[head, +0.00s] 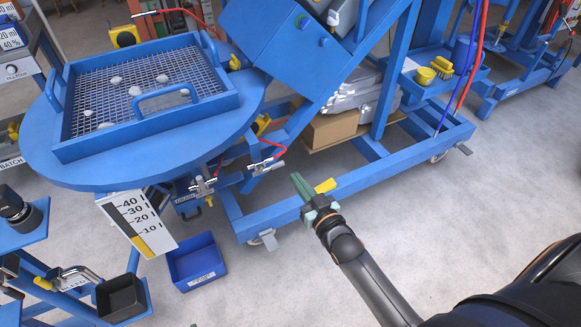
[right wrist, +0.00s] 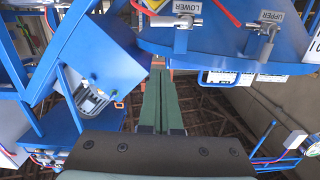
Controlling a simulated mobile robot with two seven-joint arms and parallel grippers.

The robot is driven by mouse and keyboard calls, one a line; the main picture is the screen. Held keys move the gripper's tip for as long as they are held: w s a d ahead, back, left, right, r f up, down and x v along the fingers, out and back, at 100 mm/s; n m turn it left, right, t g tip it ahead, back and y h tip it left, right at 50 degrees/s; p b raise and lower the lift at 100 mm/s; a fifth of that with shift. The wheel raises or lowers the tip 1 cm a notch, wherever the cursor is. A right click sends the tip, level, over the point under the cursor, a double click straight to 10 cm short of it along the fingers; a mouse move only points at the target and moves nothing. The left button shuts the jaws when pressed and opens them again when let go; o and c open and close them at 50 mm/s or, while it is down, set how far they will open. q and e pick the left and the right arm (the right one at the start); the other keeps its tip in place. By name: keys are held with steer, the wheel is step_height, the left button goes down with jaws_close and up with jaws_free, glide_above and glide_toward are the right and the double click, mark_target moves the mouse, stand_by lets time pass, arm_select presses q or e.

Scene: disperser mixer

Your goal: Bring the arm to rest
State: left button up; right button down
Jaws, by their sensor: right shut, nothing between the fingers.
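My right gripper (head: 302,188) is in the head view, at the end of my dark arm that comes in from the lower right. Its green fingers are closed together and hold nothing. My left gripper is not in view.
A blue mixer frame (head: 350,183) on casters stands just beyond the gripper. A round blue table (head: 60,165) with a mesh tray (head: 62,98) is at upper left. A blue bin (head: 196,262) lies on the floor. The floor (head: 440,210) at right is clear.

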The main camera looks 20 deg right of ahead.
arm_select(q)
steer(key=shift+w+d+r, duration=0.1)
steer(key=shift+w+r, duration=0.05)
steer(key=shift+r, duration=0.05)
arm_select(e)
steer(key=shift+s+r, duration=0.1)
steer(key=shift+s, duration=0.7)
steer(key=s+a+f+n+g+y, duration=0.1)
steer(key=s+a+f+g, duration=0.35)
steer(key=s, duration=0.45)
steer(key=s+a+f+n+g+y, duration=0.2)
steer(key=s+a+f+g, duration=0.25)
steer(key=s, duration=0.35)
arm_select(q)
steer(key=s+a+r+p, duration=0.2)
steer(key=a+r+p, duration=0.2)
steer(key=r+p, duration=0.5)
steer(key=p, duration=0.4)
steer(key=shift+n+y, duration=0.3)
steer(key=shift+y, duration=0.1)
arm_select(e)
step_height(320, 180, up, 8)
steer(key=s+d+t+h, duration=0.1)
steer(key=s+d, duration=0.1)
steer(key=shift+s+d+r+m, duration=0.15)
steer(key=shift+s+d+m, duration=0.1)
steer(key=shift+m, duration=0.15)
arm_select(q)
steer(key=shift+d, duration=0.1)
